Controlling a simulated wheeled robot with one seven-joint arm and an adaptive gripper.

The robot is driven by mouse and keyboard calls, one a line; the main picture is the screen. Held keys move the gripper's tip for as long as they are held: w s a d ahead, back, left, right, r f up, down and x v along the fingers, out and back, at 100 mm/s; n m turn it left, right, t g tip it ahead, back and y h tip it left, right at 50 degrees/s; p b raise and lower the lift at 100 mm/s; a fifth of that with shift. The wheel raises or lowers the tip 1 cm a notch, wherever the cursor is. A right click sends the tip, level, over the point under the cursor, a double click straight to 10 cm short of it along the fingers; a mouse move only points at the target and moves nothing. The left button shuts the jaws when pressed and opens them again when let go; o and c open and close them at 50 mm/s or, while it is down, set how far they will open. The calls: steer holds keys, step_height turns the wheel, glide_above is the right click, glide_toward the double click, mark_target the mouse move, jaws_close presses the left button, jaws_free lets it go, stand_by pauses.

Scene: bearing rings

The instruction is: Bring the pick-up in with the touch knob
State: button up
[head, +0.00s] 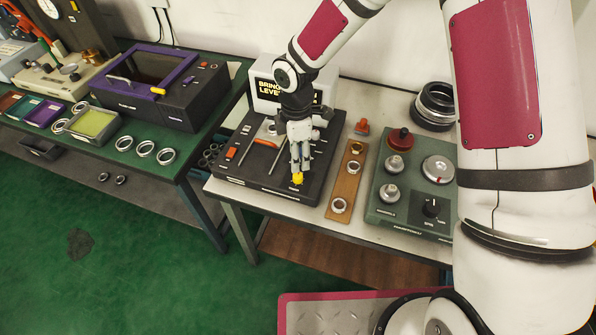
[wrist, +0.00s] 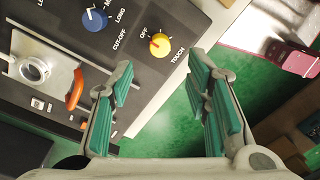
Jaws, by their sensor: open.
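The yellow touch knob (wrist: 159,44) sits near the front edge of the dark instrument (wrist: 55,75), between the labels OFF and TOUCH. A small mark on it seems to lie on the OFF side. In the head view the knob (head: 297,180) shows just below my fingertips. My gripper (head: 299,164) points down over it. In the wrist view my gripper (wrist: 161,72) is open and empty, with the knob beyond and between its fingertips. I cannot tell whether the fingers touch it. I cannot make out the pick-up for certain.
A blue knob (wrist: 95,19) stands beside the yellow one. An orange lever (wrist: 75,90) and a metal ring (wrist: 33,69) are on the same instrument. A brown strip with rings (head: 345,185) and a green-grey unit (head: 410,200) stand to the right.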

mark_target(297, 175)
step_height(297, 175, down, 8)
steer(key=shift+s+r+p, duration=0.15)
steer(key=shift+r+p, duration=0.05)
steer(key=shift+p, duration=0.35)
jaws_close()
